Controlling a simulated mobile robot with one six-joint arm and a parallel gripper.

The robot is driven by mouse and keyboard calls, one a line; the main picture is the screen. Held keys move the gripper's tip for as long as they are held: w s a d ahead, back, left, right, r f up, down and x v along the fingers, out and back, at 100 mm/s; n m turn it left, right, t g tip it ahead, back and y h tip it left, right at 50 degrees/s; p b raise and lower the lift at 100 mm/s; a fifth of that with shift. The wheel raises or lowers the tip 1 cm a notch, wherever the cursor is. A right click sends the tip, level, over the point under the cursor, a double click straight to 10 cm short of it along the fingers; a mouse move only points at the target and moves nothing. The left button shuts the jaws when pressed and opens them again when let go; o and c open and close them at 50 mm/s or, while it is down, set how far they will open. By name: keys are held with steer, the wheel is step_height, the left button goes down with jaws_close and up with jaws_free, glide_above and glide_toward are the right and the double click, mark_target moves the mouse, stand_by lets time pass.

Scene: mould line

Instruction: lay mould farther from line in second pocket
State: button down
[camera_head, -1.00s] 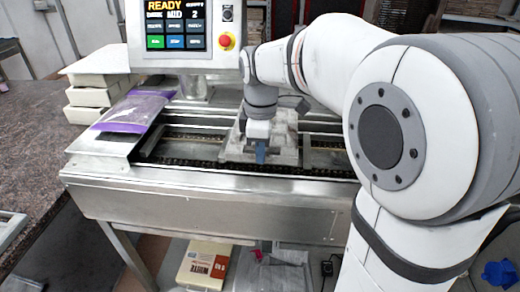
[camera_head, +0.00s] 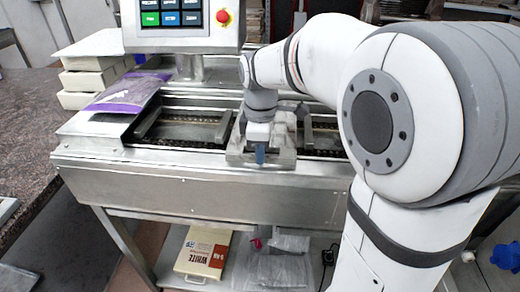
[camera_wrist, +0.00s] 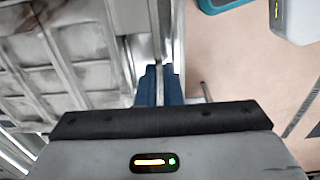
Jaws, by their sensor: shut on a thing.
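My gripper (camera_head: 261,154) is at the front of the machine bed, pointing down, with its blue fingertips shut on a grey metal mould (camera_head: 284,153). In the wrist view the blue fingers (camera_wrist: 158,88) pinch a thin metal rim of the mould, whose grid of shallow cavities (camera_wrist: 65,45) fills the upper left. In the head view the mould overlaps the front rim of the line (camera_head: 190,160). I cannot tell whether it touches the line. An open pocket (camera_head: 190,131) shows left of the mould; another opening (camera_head: 325,142) shows at its right, partly behind my arm.
A control panel (camera_head: 180,38) with a red button stands behind the line. A purple-edged bag (camera_head: 128,92) lies at the line's left end, beside stacked pale boxes (camera_head: 95,75). A box marked "WHITE" (camera_head: 203,253) and clear bags (camera_head: 278,268) are on the shelf below.

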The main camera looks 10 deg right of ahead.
steer(key=shift+f, duration=0.1)
steer(key=c, duration=1.5)
jaws_free()
step_height(320, 180, up, 8)
steer(key=shift+f, duration=0.1)
